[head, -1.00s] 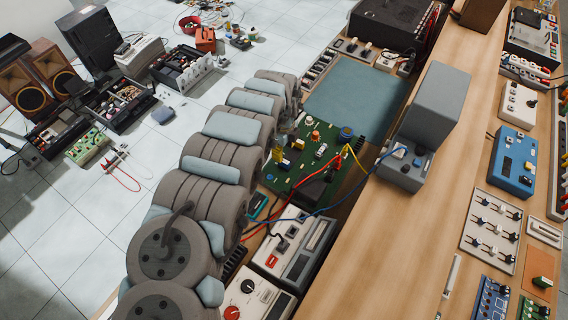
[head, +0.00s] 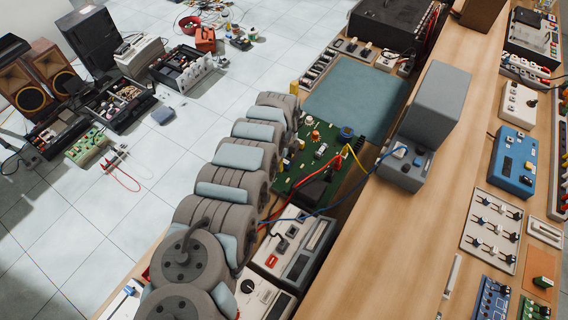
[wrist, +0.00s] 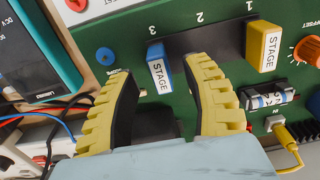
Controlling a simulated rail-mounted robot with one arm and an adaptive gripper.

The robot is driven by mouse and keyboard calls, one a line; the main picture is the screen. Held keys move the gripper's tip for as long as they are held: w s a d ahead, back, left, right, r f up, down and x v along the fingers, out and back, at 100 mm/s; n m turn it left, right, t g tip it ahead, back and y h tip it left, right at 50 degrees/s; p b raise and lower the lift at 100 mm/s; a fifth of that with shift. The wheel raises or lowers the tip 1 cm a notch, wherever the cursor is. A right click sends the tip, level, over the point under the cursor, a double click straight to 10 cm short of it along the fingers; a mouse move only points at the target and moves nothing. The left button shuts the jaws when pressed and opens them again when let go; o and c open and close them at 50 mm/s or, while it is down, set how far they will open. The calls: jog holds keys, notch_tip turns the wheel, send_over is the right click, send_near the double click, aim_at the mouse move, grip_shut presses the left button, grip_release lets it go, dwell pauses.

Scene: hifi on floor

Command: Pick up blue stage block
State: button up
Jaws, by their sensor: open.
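The blue stage block (wrist: 159,70) stands in a black slotted strip on a green circuit board (wrist: 130,28) in the wrist view, its white label reading STAGE. My gripper (wrist: 162,78) is open, its two yellow ribbed fingers on either side of the block's near end, with gaps visible. How deep the block sits between them I cannot tell. A yellow stage block (wrist: 264,46) stands in the same strip to the right. In the head view the green board (head: 318,165) lies beyond my arm; I cannot clearly make out the blue block or the gripper there.
An orange knob (wrist: 308,49), a striped cylindrical component (wrist: 267,97) and a yellow plug (wrist: 285,134) are right of the fingers. A blue round post (wrist: 105,56) and a teal meter (wrist: 40,60) are left. Red, yellow and blue cables cross the board's right side in the head view.

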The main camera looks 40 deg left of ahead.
jog(key=shift+f, duration=0.9)
jog(key=shift+a, duration=0.1)
grip_shut()
jog(key=shift+r, duration=0.1)
notch_tip(320, 180, up, 8)
jog(key=shift+a+f+p, duration=0.1)
jog(key=shift+f+p, duration=0.15)
jog(key=shift+p, duration=0.05)
jog(key=shift+r, duration=1.2)
